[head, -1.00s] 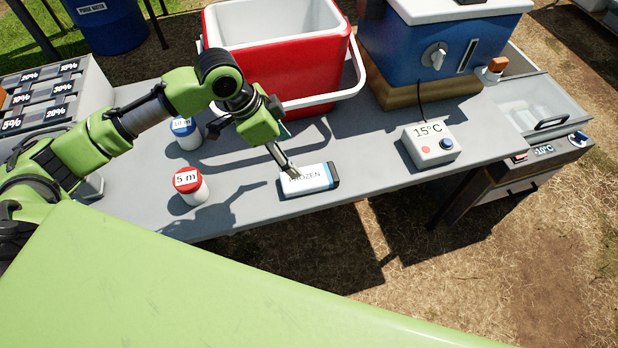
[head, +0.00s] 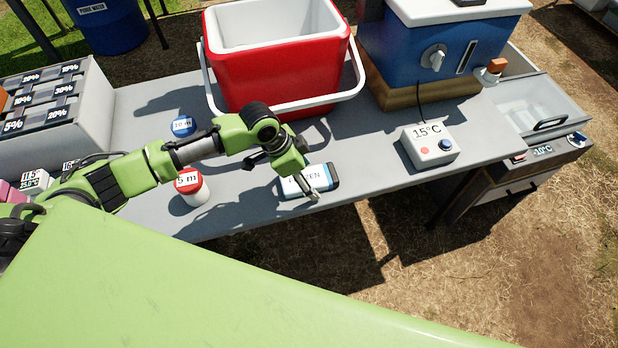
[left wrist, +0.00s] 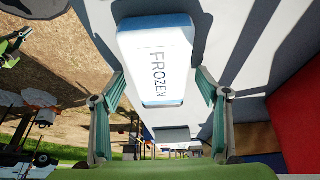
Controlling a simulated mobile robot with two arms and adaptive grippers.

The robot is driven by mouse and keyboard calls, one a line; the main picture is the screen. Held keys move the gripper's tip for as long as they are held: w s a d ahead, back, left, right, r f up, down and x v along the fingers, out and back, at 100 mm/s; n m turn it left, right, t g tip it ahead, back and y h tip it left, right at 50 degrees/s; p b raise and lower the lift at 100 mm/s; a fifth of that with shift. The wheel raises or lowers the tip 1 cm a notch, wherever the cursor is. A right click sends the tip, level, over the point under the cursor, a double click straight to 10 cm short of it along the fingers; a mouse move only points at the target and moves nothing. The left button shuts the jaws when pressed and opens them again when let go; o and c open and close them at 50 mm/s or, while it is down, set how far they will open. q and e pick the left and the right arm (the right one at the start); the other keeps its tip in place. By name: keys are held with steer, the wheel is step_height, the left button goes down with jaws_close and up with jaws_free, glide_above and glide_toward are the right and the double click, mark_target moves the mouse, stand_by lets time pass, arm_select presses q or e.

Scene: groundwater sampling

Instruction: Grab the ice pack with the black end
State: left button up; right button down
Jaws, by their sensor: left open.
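The ice pack (head: 290,187) lies flat near the front edge of the grey table. It is white, lettered FROZEN, with a black end (head: 333,174) on its right in the head view. My left gripper (head: 314,191) is over its front right part and hides some of the lettering. In the left wrist view the ice pack (left wrist: 155,60) shows between the two spread fingers of my left gripper (left wrist: 161,86), with nothing held. The black end cannot be made out there.
A red cooler (head: 275,85) with a white handle stands behind the ice pack. A red-lidded jar (head: 192,190) and a blue-lidded jar (head: 183,126) stand to the left. A control box (head: 430,147) reading 15°C sits to the right, with bare table between.

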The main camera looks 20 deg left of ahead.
arm_select(q)
steer(key=c, duration=1.4)
steer(key=shift+c, duration=0.2)
